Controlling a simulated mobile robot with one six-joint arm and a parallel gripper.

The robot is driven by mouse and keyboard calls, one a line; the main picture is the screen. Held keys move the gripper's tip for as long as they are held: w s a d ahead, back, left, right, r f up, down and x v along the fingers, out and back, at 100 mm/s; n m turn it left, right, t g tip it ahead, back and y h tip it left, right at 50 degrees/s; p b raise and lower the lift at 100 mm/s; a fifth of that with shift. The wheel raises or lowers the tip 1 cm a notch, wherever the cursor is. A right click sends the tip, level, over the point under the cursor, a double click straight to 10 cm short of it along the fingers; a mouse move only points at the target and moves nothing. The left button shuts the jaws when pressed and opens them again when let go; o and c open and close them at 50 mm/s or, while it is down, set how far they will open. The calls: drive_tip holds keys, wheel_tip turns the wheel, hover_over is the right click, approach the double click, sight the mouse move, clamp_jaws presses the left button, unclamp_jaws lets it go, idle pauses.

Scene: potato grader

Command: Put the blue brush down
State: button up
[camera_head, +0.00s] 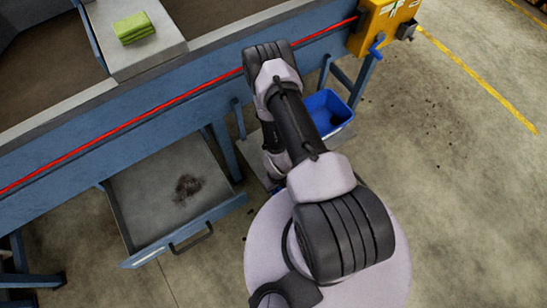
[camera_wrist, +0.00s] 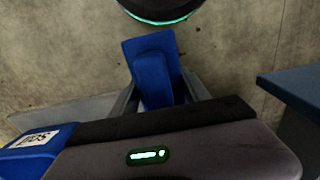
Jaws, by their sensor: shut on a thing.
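The blue brush (camera_wrist: 151,66) shows in the wrist view as a flat blue piece with a raised blue block. It sits between the fingers of my gripper (camera_wrist: 163,92), which is shut on it. Any bristles are hidden from this side. Concrete floor shows behind the brush, and I cannot tell how high it is held. In the head view my arm covers the gripper and the brush.
A blue bin (camera_head: 341,104) stands on the right of my arm. An open drawer (camera_head: 130,206) with dark dirt juts from the blue machine frame (camera_head: 190,111). A green cloth (camera_head: 134,27) lies on a grey ledge. A yellow box (camera_head: 381,22) is top right. Floor at right is mostly clear.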

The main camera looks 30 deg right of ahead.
drive_tip(key=w+d+b, duration=0.1)
drive_tip(key=w+d, duration=0.1)
drive_tip(key=w, duration=0.2)
drive_tip(key=w+d+f+b, duration=0.1)
drive_tip(key=w+d+b, duration=0.1)
drive_tip(key=w, duration=0.3)
drive_tip(key=w+d+f+b, duration=0.1)
drive_tip(key=w+d, duration=0.1)
drive_tip(key=w, duration=0.2)
drive_tip(key=shift+w+d, duration=0.1)
drive_tip(key=shift+w, duration=0.25)
drive_tip(key=shift+w+d+f+b, duration=0.1)
drive_tip(key=shift+w+f+b, duration=0.05)
drive_tip(key=shift+f+b, duration=0.7)
drive_tip(key=shift+w+d+f+b, duration=0.15)
drive_tip(key=shift+f+b, duration=0.35)
drive_tip(key=shift+f, duration=0.5)
drive_tip(key=o, duration=1.6)
drive_tip(key=shift+a+r, duration=0.1)
